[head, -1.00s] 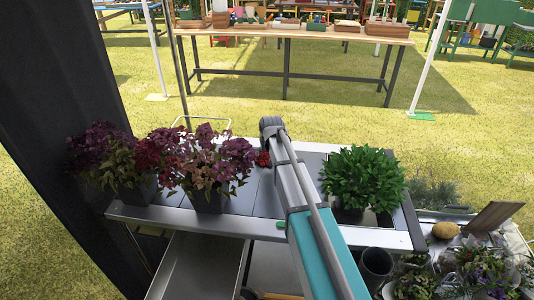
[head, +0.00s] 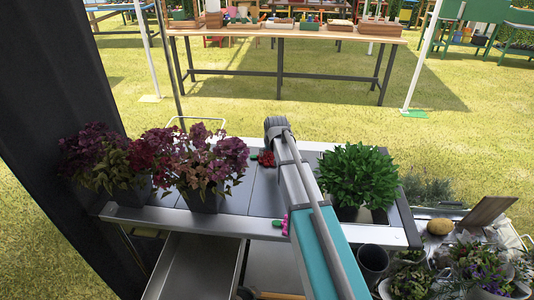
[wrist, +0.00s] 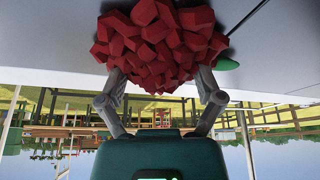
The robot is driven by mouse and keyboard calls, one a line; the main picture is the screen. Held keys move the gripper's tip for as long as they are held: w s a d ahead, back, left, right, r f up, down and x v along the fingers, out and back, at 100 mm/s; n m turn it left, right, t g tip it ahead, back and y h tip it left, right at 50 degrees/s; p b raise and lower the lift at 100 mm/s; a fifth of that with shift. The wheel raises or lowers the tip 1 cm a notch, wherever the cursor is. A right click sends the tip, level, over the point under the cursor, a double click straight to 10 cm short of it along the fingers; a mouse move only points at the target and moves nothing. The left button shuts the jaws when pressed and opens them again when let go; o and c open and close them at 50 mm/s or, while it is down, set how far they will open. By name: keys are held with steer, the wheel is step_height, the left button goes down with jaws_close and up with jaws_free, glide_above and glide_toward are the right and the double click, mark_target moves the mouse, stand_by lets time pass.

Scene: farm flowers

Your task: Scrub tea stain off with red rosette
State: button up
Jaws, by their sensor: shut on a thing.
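The red rosette (wrist: 160,45), a rounded cluster of faceted red petals, fills the upper middle of the wrist view. My gripper (wrist: 160,88) is shut on it, with one finger on each side. In the head view the rosette (head: 266,159) shows just left of my arm's end, low at the grey cart top (head: 236,192). A small green piece (wrist: 227,64) shows beside the rosette. I cannot make out the tea stain; my arm and the rosette cover part of the top. Whether the rosette touches the surface is unclear.
Purple flower pots (head: 206,199) stand left on the cart and a green leafy plant (head: 358,178) stands right of my arm. A small pink item (head: 285,226) lies at the front edge. A dark post (head: 50,110) rises at left. Dark panels between the plants are partly clear.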

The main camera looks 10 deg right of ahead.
steer(key=shift+s+d+f, duration=0.1)
steer(key=shift+s+d, duration=0.05)
steer(key=shift+d, duration=0.1)
steer(key=shift+s+d, duration=0.2)
steer(key=shift+d, duration=0.65)
steer(key=shift+s+d, duration=0.2)
steer(key=shift+d, duration=0.65)
steer(key=shift+r+p, duration=3.15)
steer(key=shift+r+p, duration=1.5)
steer(key=shift+a+f, duration=0.1)
steer(key=shift+f, duration=0.05)
